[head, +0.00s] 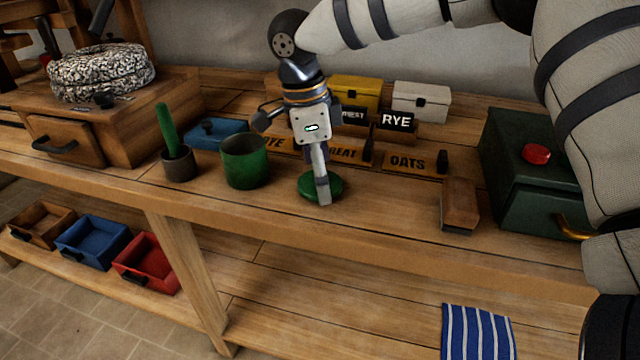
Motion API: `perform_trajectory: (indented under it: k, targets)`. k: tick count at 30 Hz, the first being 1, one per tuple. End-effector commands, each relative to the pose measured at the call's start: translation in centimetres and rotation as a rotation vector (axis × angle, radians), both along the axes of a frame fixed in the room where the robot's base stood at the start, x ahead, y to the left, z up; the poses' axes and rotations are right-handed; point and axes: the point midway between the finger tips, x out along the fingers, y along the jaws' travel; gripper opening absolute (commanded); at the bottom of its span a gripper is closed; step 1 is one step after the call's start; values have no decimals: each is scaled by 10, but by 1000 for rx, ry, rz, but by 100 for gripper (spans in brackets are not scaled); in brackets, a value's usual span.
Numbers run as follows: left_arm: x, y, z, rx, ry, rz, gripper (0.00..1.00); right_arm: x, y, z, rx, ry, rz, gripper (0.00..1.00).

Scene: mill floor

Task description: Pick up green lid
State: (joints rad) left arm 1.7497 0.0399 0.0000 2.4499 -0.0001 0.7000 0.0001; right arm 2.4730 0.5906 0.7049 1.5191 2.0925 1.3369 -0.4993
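The green lid (307,188) is a small round disc lying flat on the wooden bench top, right of the green pot (245,163). The pot stands upright with its top open. My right gripper (322,196) points down at the lid from above, its arm coming in from the upper right. Its fingertips overlap the middle of the lid in the head view and hide part of it. Whether they touch or grip it I cannot tell. The lid appears to rest on the bench. My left gripper is not in view.
A mortar with a green pestle (168,131) and a blue box (217,133) are left of the gripper. Labelled wooden trays (407,160) stand behind. A brush (458,203) and a dark green box with a red button (520,182) stand to the right.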

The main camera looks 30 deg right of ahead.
Motion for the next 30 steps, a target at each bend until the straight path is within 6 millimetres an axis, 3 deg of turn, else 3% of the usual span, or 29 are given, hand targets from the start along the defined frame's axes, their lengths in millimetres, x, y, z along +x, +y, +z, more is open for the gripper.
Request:
perform_trajectory:
  k: [1, 6, 18, 22, 27, 30]
  targets:
    - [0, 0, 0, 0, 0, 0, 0, 0, 0, 0, 0, 0, 0, 81]
    - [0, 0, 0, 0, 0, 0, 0, 0, 0, 1, 0, -1, 1, 44]
    - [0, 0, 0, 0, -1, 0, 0, 1, 0, 7, 0, -3, 0, 43]
    - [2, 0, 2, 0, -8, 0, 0, 1, 1, 36, 1, -7, 1, 43]
    - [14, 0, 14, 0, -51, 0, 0, -27, 32, 88, -1, -14, 7, 43]
    - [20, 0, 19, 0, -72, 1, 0, -48, 54, 107, -4, -11, 10, 43]
